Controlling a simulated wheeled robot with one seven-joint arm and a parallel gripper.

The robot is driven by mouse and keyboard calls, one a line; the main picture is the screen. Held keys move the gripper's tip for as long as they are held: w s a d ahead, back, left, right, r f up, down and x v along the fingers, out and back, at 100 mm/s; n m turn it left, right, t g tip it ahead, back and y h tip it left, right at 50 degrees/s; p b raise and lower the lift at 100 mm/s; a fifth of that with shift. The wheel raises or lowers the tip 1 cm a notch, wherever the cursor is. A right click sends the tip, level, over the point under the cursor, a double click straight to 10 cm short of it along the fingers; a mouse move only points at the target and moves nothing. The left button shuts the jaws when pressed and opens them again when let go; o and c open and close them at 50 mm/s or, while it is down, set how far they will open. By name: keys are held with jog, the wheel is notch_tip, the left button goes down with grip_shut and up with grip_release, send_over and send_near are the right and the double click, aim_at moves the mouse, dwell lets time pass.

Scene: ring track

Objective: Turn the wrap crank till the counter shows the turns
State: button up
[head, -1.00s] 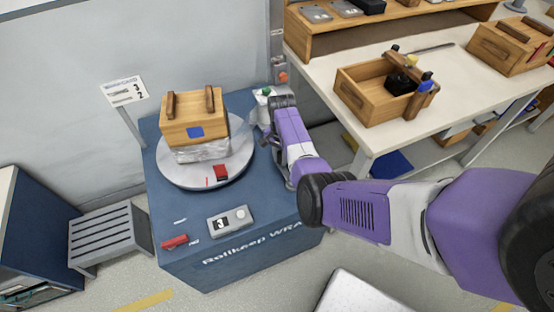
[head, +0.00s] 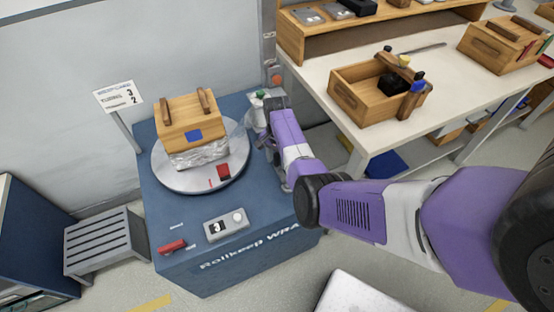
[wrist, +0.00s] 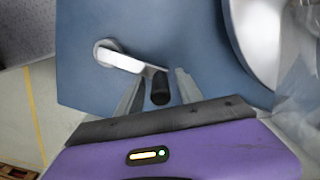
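The wrap crank shows in the wrist view, with its pale arm (wrist: 124,61) running from a round hub to a black handle knob (wrist: 160,88). My gripper (wrist: 161,72) has one finger on each side of the knob, with narrow gaps visible; it looks open around it. In the head view my gripper (head: 270,140) is at the right edge of the blue wrapping machine (head: 290,210), and the crank is hidden. The counter (head: 226,225) on top appears to read 3. A wooden crate (head: 192,125) with film around its lower part stands on the grey turntable (head: 170,182).
A wrap card (head: 118,96) showing 3 and 2 stands at the left. A red switch (head: 171,247) is at the machine's front left. A workbench (head: 365,140) with wooden crates is at the right. A slatted grey stand (head: 105,242) is left of the machine.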

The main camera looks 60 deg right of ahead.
jog(key=shift+r+p, duration=0.35)
jog(key=shift+r, duration=3.55)
jog(key=w+d+r+n+t+h, duration=0.3)
jog(key=w+d+r+t+h, duration=0.15)
jog(key=w+d, duration=0.25)
jog(key=s+a+r+n+t, duration=0.4)
jog(key=s+a+r, duration=0.15)
jog(key=a, duration=0.45)
jog(key=s+a+r+n+t, duration=0.45)
jog(key=s+a, duration=0.25)
jog(key=a, duration=0.3)
jog(key=s+a+r+n+t, duration=0.4)
jog(key=s+a+n, duration=0.15)
jog(key=a, duration=0.45)
jog(key=s+a+r+g+y, duration=0.1)
jog(key=s+a+y, duration=0.1)
jog(key=s+a, duration=0.3)
jog(key=s+a+r+n+g+y, duration=0.1)
jog(key=s+a, duration=0.4)
jog(key=s, duration=0.6)
jog(key=shift+s+r+y, duration=0.3)
jog(key=shift+r+y, duration=0.2)
jog(key=shift+y, duration=0.25)
